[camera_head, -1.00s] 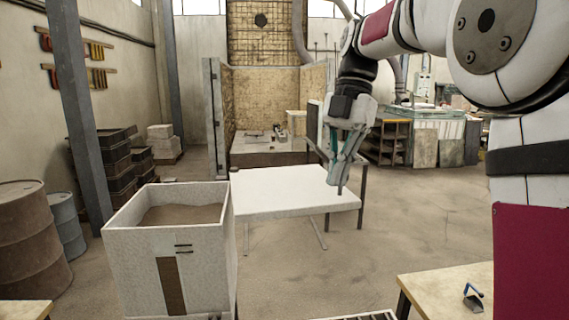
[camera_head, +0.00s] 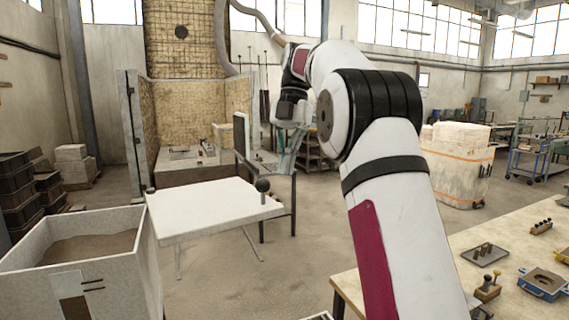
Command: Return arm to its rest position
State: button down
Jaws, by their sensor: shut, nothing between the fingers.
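My arm (camera_head: 385,175) rises from the lower right and reaches toward the upper middle. My gripper (camera_head: 284,158) hangs from its end, pointing down, in front of the back area. Its teal fingers are shut with nothing between them. It is raised and apart from the white table (camera_head: 190,208), to the right of that table's back edge. A dark round knob (camera_head: 263,186) on a short stem shows at the table's right side.
A white bin (camera_head: 105,272) of brown sand stands at the lower left. A wooden bench (camera_head: 465,232) at the right bears a blue mould box (camera_head: 543,284) and a grey tray (camera_head: 484,255). A wrapped block (camera_head: 455,170) stands behind. Open floor (camera_head: 225,270) lies between.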

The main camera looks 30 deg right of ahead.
jog(key=shift+r, duration=0.1)
jog(key=s+a+m, duration=0.2)
jog(key=s+a+r+m+t+h, duration=0.1)
jog(key=s+a+m, duration=0.1)
jog(key=s+a+r+m+t, duration=0.1)
jog(key=a+m, duration=0.1)
jog(key=m, duration=0.1)
jog(key=shift+s+a, duration=0.2)
jog(key=shift+s, duration=0.2)
jog(key=s+a+f+m+t+h, duration=0.1)
jog(key=s+a+f+m+t, duration=0.25)
jog(key=s+f+m, duration=0.45)
jog(key=s+a+f+m+t+h, duration=0.15)
jog(key=s+a+f+m, duration=0.3)
jog(key=s+m, duration=0.65)
jog(key=shift+w+f+n+t+y+b, duration=0.1)
jog(key=shift+w+f+n+b, duration=0.1)
jog(key=shift+f+b, duration=0.35)
jog(key=shift+w+f+n+t+y+b, duration=0.1)
jog(key=shift+w+f+n+b, duration=0.1)
jog(key=shift+f+b, duration=0.35)
jog(key=shift+w+f+n+t+y+b, duration=0.1)
jog(key=shift+f+n+b, duration=0.15)
jog(key=shift+f, duration=0.55)
